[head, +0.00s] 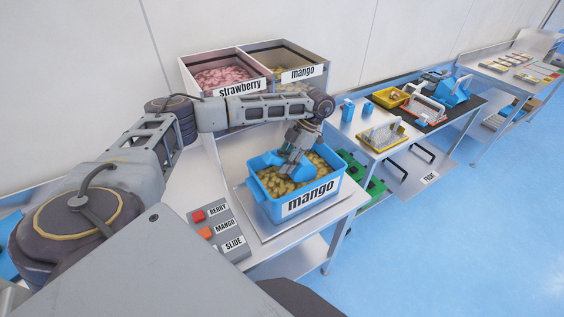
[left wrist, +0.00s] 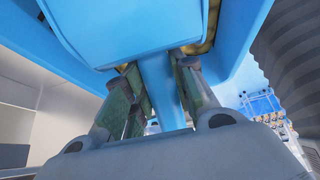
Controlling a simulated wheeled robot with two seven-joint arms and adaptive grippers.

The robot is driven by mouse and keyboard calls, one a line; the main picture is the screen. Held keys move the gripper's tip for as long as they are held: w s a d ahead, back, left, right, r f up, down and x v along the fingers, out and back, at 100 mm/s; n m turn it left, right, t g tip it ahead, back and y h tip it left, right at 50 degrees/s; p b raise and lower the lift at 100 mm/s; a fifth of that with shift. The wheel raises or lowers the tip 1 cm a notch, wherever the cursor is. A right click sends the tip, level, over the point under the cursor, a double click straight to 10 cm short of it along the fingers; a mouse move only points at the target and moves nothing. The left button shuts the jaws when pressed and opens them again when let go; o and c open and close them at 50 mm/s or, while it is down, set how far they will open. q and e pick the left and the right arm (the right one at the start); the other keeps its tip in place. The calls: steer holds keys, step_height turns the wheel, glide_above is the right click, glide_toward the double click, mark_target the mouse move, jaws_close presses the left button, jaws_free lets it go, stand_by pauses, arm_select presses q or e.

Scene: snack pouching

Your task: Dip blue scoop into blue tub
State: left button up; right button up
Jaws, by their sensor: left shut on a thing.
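The blue tub (head: 265,198), labelled mango, stands on the metal table and holds yellow-brown mango pieces (head: 320,172). My left gripper (head: 297,153) is over the tub, pointing down. It is shut on the handle of the blue scoop (head: 298,171), which is down inside the tub among the pieces. How deep the scoop sits is partly hidden by the gripper. In the left wrist view the fingers (left wrist: 160,100) clasp the blue scoop's handle (left wrist: 163,92), with the scoop body (left wrist: 125,25) above it in the picture. My right gripper is not in view.
Strawberry (head: 220,77) and mango (head: 290,58) bins stand behind the tub. A button panel (head: 215,229) lies left of it, marked BERRY, MANGO and SLIDE. A second table at right carries a yellow tray (head: 390,98) and another blue scoop-like item (head: 452,92). Blue floor is clear at right.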

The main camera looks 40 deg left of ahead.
arm_select(q)
steer(key=shift+w+d+f, duration=0.25)
steer(key=shift+w+f, duration=0.25)
steer(key=shift+f, duration=0.15)
steer(key=shift+d+f, duration=0.15)
steer(key=shift+f, duration=0.15)
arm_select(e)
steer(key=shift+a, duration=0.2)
arm_select(q)
steer(key=shift+s+f+t, duration=0.1)
steer(key=shift+f+t, duration=0.1)
steer(key=shift+t, duration=0.1)
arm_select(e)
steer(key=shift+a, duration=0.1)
arm_select(q)
steer(key=shift+f, duration=0.25)
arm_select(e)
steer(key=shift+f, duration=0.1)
arm_select(q)
steer(key=shift+f+t+h, duration=0.2)
steer(key=shift+t+h, duration=0.1)
steer(key=shift+t, duration=0.1)
